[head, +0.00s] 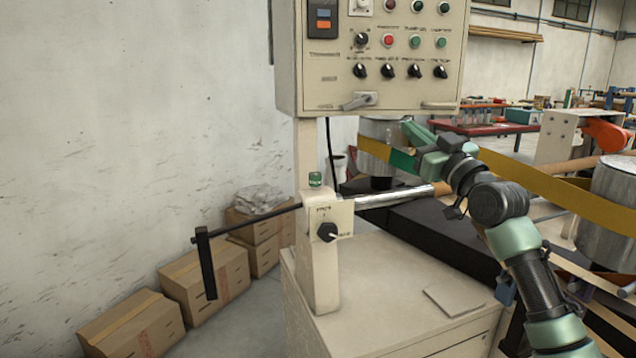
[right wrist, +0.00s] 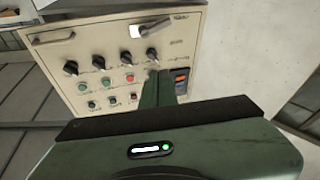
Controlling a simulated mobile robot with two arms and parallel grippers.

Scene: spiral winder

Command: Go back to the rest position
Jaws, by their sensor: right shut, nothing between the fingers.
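My right arm comes in from the lower right in the head view. Its green gripper (head: 408,146) is raised beside the winder, below the control panel (head: 372,50) and near the metal shaft (head: 395,196). In the right wrist view the gripper's fingers (right wrist: 160,88) are together with nothing between them. They overlap part of the cream panel (right wrist: 110,70) in that view; whether they touch it I cannot tell, though the head view shows the gripper apart from it. My left gripper is not in view.
A black crank handle (head: 207,262) sticks out left of the winder's cream post (head: 318,265). Cardboard boxes (head: 205,282) stand along the left wall. A yellow band (head: 540,188) runs to a metal drum (head: 608,195) at right. Free air lies above the cream cabinet top (head: 385,285).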

